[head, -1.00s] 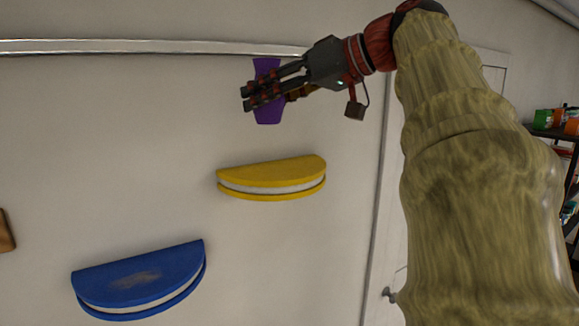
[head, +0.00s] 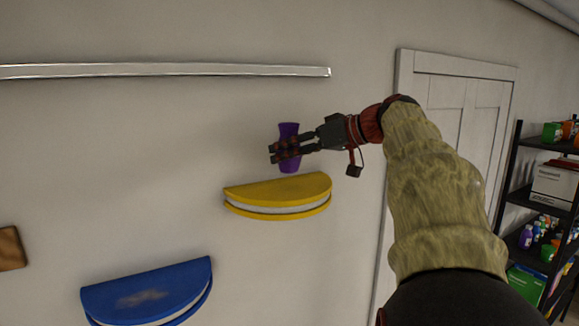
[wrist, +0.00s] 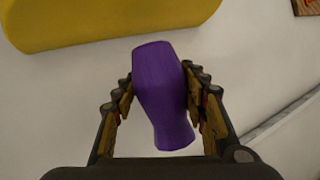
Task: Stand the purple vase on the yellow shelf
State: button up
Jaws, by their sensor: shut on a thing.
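The purple vase (head: 289,131) is upright in the head view, with my gripper (head: 285,151) shut around its middle. It also shows in the wrist view (wrist: 162,88), between the two fingers of my gripper (wrist: 163,105). The yellow shelf (head: 280,190) is a half-round ledge on the wall, just below the vase in the head view. In the wrist view the yellow shelf (wrist: 100,18) lies at the top, apart from the vase. The vase's base looks close to the shelf's top, but I cannot tell the exact gap. The shelf's top looks bare.
A blue half-round shelf (head: 148,290) is on the wall at the lower left. A brown wooden piece (head: 10,248) is at the left edge. A long pale rail (head: 165,70) runs along the wall above. A white door (head: 450,110) and a black rack (head: 508,185) with goods stand at the right.

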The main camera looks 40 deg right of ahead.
aim_at(290, 166)
jog(key=shift+w+d+f, duration=0.15)
jog(key=shift+f, duration=0.15)
jog(key=shift+d+f+p, duration=0.1)
jog(key=shift+f+p, duration=0.35)
jog(key=shift+f, duration=1.25)
jog(key=shift+w+f, duration=0.1)
jog(key=shift+f, duration=0.05)
jog(key=o, duration=1.1)
jog(key=shift+o, duration=0.2)
jog(key=shift+d+r, duration=0.1)
jog(key=shift+r, duration=0.2)
jog(key=b+v, duration=0.2)
jog(key=v, duration=1)
jog(key=shift+f, duration=0.15)
